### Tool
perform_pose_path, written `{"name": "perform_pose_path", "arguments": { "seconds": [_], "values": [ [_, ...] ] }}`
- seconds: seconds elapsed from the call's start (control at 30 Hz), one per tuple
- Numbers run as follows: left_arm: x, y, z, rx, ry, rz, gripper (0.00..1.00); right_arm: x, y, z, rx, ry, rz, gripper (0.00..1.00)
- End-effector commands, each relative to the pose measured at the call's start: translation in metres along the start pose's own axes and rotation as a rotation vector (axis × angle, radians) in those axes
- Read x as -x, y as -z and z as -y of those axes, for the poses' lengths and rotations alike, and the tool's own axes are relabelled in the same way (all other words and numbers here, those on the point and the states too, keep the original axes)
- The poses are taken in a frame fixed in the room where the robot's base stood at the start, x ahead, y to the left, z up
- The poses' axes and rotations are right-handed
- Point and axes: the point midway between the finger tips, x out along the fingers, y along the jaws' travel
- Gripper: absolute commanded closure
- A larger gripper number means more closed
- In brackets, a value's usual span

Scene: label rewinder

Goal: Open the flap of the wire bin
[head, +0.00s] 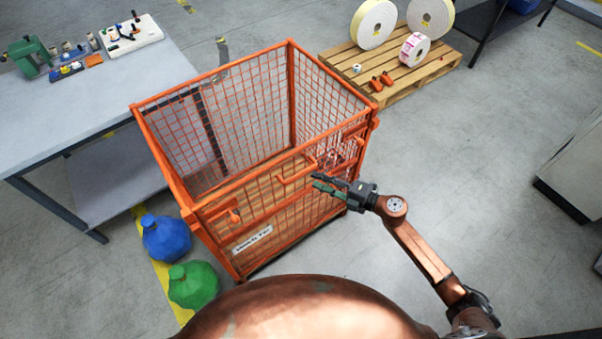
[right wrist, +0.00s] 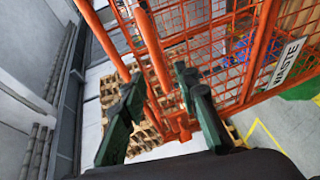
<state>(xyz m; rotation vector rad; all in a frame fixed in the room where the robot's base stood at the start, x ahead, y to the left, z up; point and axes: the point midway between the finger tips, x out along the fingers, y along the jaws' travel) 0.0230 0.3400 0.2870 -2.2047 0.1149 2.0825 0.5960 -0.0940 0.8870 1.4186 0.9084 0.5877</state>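The orange wire bin (head: 215,125) stands in the middle of the head view, open at the top. Its front flap (head: 262,196) is upright and carries a U-shaped orange handle (head: 298,174). Latch-like orange pieces sit near the front's left end (head: 235,215) and right end. My right gripper (head: 318,181) is at the front of the bin, just right of the handle. In the right wrist view its green fingers (right wrist: 160,78) are apart, with orange bars showing between and beyond them. I cannot tell whether they touch the bars. My left gripper is not in view.
A grey table (head: 60,120) with small tools stands left of the bin. Blue (head: 166,238) and green (head: 193,285) bags lie by its front left corner. A pallet (head: 410,78) with label rolls is behind right. The floor right of the bin is clear.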

Motion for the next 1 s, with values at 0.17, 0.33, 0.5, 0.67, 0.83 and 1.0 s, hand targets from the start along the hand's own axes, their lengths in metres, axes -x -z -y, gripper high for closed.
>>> {"name": "perform_pose_path", "arguments": {
  "seconds": [0.17, 0.33, 0.5, 0.67, 0.83, 1.0],
  "values": [
    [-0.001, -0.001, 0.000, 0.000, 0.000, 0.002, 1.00, -0.019, 0.004, -0.003, 0.010, -0.001, -0.010, 0.71],
    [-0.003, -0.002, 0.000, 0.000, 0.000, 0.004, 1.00, -0.047, 0.003, -0.002, 0.008, 0.000, -0.009, 0.71],
    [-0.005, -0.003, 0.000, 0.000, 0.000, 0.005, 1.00, -0.068, 0.003, -0.002, 0.007, -0.001, -0.007, 0.71],
    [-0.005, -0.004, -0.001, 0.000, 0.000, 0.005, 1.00, -0.077, 0.002, -0.002, 0.008, 0.001, -0.006, 0.71],
    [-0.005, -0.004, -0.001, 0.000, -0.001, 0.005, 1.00, -0.078, 0.003, -0.002, 0.008, 0.001, -0.006, 0.71],
    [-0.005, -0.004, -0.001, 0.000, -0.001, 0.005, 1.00, -0.078, 0.003, -0.002, 0.007, 0.001, -0.006, 0.77]
  ]
}}
